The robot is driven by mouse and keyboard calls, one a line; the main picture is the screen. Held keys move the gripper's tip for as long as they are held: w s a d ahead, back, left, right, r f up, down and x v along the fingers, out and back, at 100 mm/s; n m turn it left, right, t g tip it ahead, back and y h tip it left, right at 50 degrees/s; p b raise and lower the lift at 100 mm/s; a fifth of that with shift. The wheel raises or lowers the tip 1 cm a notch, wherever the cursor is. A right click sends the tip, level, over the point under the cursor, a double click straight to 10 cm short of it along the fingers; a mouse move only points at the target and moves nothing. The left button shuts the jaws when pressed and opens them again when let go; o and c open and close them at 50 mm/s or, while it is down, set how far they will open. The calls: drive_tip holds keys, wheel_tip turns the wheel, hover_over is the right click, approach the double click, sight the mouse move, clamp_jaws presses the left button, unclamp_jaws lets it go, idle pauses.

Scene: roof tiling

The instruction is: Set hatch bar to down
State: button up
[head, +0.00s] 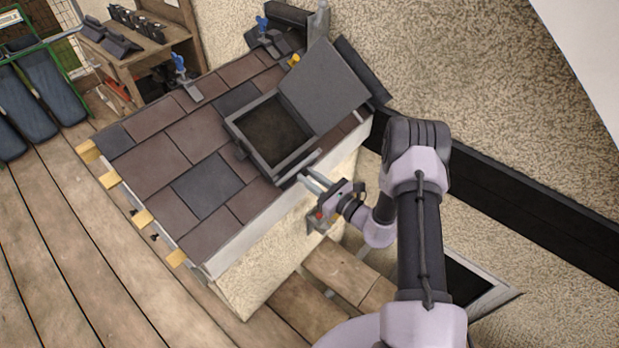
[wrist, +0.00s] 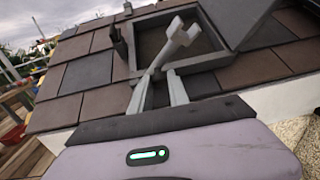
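The roof hatch stands open: its dark grey lid (head: 326,88) is tilted up and back from the square frame (head: 240,141). In the wrist view a pale grey bar with a forked end (wrist: 180,42) slants up to the right across the hatch frame (wrist: 122,67); I take it as the hatch bar. My gripper (head: 309,180) is at the near right edge of the frame. Its two fingers show apart in the wrist view (wrist: 162,76), with the bar's lower end at the fingertips. I cannot tell whether they touch it.
Brown and grey tiles (head: 207,134) cover the roof around the hatch. A blue-handled clamp (head: 181,68) stands at its upper edge. A wooden bench (head: 150,48) with dark tiles is behind. The rendered wall (head: 520,130) is to the right, and plank flooring (head: 60,230) is open at left.

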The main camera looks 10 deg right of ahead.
clamp_jaws()
idle(1.0)
